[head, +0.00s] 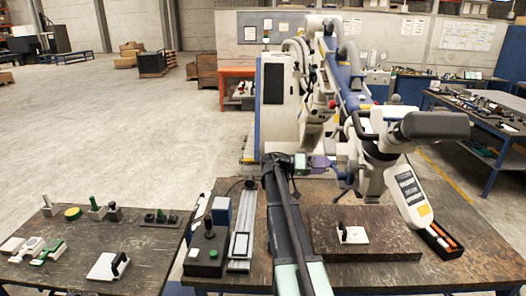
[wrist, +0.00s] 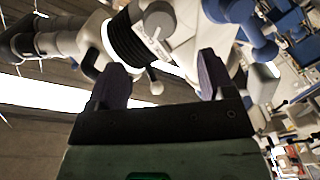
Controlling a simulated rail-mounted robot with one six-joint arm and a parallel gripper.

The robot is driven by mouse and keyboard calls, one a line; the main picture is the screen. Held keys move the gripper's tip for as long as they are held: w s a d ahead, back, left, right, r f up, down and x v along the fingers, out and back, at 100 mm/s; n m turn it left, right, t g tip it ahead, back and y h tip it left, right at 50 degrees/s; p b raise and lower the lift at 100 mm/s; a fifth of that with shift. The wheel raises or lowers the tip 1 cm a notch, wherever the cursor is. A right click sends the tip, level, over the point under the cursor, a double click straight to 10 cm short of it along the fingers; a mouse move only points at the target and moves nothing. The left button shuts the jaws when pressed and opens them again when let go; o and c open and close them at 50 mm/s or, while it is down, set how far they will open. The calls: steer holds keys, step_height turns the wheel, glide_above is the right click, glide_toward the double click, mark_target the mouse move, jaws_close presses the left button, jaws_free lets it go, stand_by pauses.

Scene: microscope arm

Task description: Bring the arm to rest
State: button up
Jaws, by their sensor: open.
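The microscope arm (head: 345,75), white and blue with a black head (head: 435,125), stands at the back of the bench and reaches forward over it. A white panel with dark keys (head: 407,190) hangs from its front end. My gripper (head: 326,164) is beside the white lower joint of this arm, at its left. In the wrist view my gripper (wrist: 160,80) has its two purple fingers wide apart. White housing, a black ribbed sleeve (wrist: 128,38) and a small grey lever (wrist: 155,82) show beyond and between the fingers. I cannot tell whether the fingers touch anything.
A dark board (head: 390,248) with a white plate (head: 355,236) lies under the microscope arm. A tray of orange-capped items (head: 441,240) is at its right. A black box (head: 205,255) and metal rail (head: 242,238) stand left. A side table (head: 60,275) holds small parts.

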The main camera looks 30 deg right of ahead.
steer(key=s+a+f+n+t+y+b, duration=0.1)
steer(key=s+a+f+n+t+y, duration=0.1)
steer(key=a+f+n+t+y, duration=0.4)
steer(key=s+a+f+n+t+y+b, duration=0.1)
steer(key=s+a+f+n, duration=0.15)
steer(key=a+f, duration=0.7)
steer(key=s+a+f+n+t+y+b, duration=0.1)
steer(key=s+a+f+n+y, duration=0.1)
steer(key=a, duration=0.8)
steer(key=s+a+f+n+t+y+b, duration=0.1)
steer(key=a+f+n+y, duration=0.1)
steer(key=a, duration=0.8)
steer(key=s+a+f+n+t+y+b, duration=0.1)
steer(key=s+a+f+n+y, duration=0.1)
steer(key=a, duration=0.9)
steer(key=shift+s+f+n+t+y, duration=0.3)
steer(key=shift+f+n+y, duration=0.25)
steer(key=shift+n+y, duration=0.3)
